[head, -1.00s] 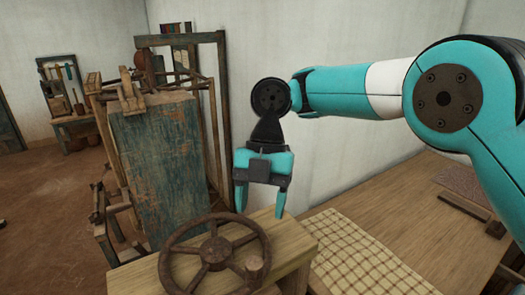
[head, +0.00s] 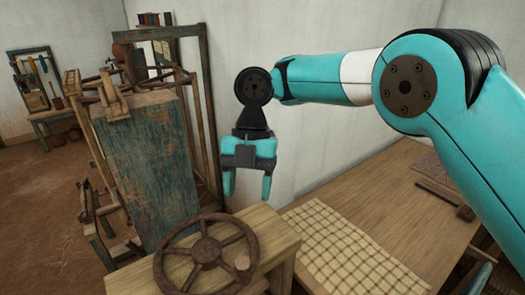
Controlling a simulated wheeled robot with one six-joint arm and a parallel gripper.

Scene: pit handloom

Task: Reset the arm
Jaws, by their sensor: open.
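My gripper (head: 246,192) hangs at the end of my teal arm, pointing down in the head view. Its two fingers are apart, with nothing between them. It is above the back part of a small wooden stand (head: 262,222) that carries a rusty spoked handwheel (head: 208,254). In the picture the fingertips are just above and to the right of the wheel's rim. I see no contact with the stand or wheel.
The loom frame (head: 150,165), with a worn blue-green board, stands at the left. A wooden table (head: 385,190) with a checked cloth (head: 345,250) is at the right, against the white wall. Tools hang over a small bench (head: 55,114) at the far left. Brown floor lies open at the left.

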